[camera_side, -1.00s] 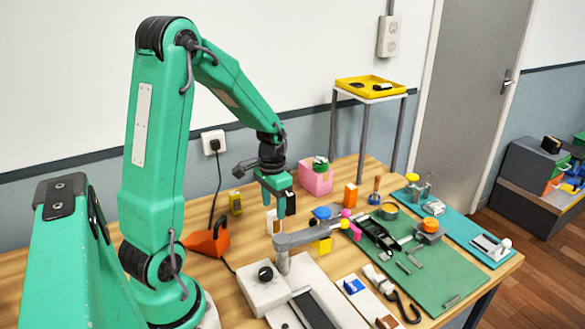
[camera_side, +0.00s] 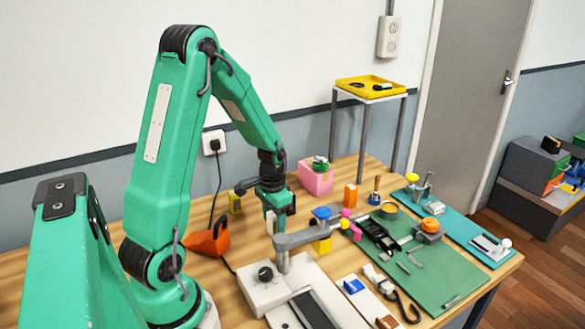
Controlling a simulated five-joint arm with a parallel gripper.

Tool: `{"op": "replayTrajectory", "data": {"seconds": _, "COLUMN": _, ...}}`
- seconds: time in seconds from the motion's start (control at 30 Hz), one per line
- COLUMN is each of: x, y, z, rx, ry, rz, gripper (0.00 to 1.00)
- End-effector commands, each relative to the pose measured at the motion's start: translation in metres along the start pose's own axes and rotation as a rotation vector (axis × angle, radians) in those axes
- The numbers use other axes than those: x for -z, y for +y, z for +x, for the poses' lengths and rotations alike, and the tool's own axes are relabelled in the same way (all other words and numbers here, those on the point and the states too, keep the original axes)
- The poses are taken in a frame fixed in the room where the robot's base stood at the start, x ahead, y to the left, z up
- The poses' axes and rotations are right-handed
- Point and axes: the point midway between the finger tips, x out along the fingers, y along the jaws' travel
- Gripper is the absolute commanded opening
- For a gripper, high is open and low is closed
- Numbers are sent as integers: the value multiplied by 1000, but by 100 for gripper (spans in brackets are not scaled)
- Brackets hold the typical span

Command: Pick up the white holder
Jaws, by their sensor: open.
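The white holder (camera_side: 270,222) is a small upright pale block on the wooden table, behind the grey lever arm. Only part of it shows, as my gripper is in front of and above it. My gripper (camera_side: 277,214) points down with its jaws open, and its fingers are low at the holder's upper part. Whether the fingers touch it cannot be told from this view.
The grey lever (camera_side: 305,235) of the white machine (camera_side: 262,287) is close in front of my gripper. A pink box (camera_side: 315,182) is behind right, and an orange-red tool (camera_side: 208,241) is to the left.

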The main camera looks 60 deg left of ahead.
Motion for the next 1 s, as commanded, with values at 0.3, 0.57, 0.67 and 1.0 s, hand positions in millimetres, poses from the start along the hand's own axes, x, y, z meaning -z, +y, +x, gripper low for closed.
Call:
{"op": "replayTrajectory", "data": {"seconds": 0.3, "x": 0, "y": 0, "z": 0, "rx": 0, "ry": 0, "rz": 0, "gripper": 21}}
{"op": "replayTrajectory", "data": {"seconds": 0.57, "x": 0, "y": 0, "z": 0, "rx": 0, "ry": 1, "rz": 0, "gripper": 2}}
{"op": "replayTrajectory", "data": {"seconds": 0.67, "x": 0, "y": 0, "z": -1, "rx": 0, "ry": 1, "rz": 0, "gripper": 2}}
{"op": "replayTrajectory", "data": {"seconds": 1.0, "x": 1, "y": 0, "z": -20, "rx": 2, "ry": 4, "rz": 0, "gripper": 2}}
